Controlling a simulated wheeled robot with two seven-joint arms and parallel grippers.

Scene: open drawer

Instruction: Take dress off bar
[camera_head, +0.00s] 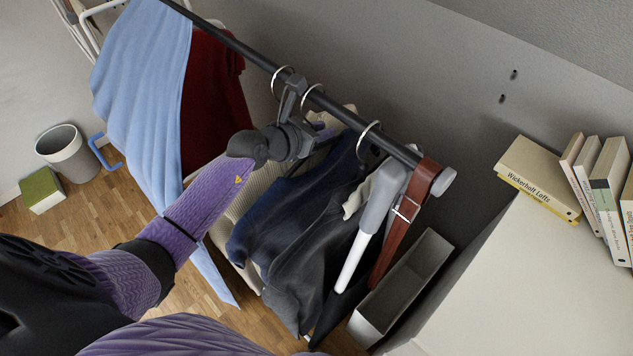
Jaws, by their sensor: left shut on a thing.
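My left gripper (292,96) is at the black bar (240,48), between two silver hanger hooks, and is shut on what looks like a hanger hook; the fingers hide the exact contact. Several garments hang from the bar: a light blue cloth (145,90), a dark red one (208,95), a navy one (285,205) and a dark grey one (325,235). A beige garment (243,195) shows partly behind my arm. I cannot tell which is the dress. My right gripper is not in view.
A brown belt (402,225) and a grey-and-white object (372,215) hang near the bar's right end. A grey open box (405,290) stands below. A bin (67,152) stands at left.

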